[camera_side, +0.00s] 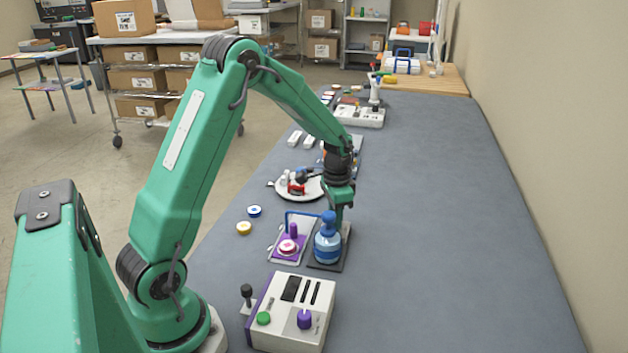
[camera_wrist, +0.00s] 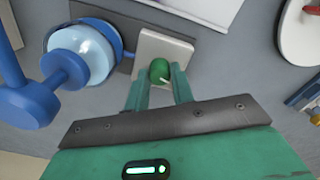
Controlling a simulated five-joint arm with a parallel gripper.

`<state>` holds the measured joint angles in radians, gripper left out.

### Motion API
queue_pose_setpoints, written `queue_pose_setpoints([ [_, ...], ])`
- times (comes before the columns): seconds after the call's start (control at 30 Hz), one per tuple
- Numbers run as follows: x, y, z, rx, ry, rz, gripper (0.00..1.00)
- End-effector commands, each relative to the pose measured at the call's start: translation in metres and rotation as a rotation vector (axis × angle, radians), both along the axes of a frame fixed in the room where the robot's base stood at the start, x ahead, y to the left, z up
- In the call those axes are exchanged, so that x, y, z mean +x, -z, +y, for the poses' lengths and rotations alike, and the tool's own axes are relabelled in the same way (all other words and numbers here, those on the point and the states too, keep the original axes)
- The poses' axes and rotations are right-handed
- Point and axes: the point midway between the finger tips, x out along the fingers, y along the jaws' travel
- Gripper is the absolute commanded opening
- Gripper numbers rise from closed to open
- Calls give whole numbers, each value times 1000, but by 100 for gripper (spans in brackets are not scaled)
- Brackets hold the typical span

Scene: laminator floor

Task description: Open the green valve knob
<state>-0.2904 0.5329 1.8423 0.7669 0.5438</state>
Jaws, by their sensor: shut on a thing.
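The green valve knob (camera_wrist: 160,71) shows in the wrist view as a small round knob with a pale line on it. It sits on a light square plate (camera_wrist: 180,48). My gripper (camera_wrist: 160,82) is shut on the knob, with one green finger on each side. In the side view my gripper (camera_side: 340,213) points down just behind the blue bottle. The knob and my fingertips are hidden there.
A blue bottle (camera_side: 328,247) stands close to my gripper; it also shows in the wrist view (camera_wrist: 85,55). A purple plate with a purple-handled part (camera_side: 290,243) lies left of it. A control box (camera_side: 290,310) stands in front. The table's right side is clear.

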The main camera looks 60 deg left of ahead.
Motion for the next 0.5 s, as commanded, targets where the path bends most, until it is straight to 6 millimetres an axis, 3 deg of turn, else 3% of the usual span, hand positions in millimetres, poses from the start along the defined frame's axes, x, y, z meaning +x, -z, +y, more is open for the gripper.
queue_pose_setpoints([
  [0.5,0,-1,0,1,350,-1,1],
])
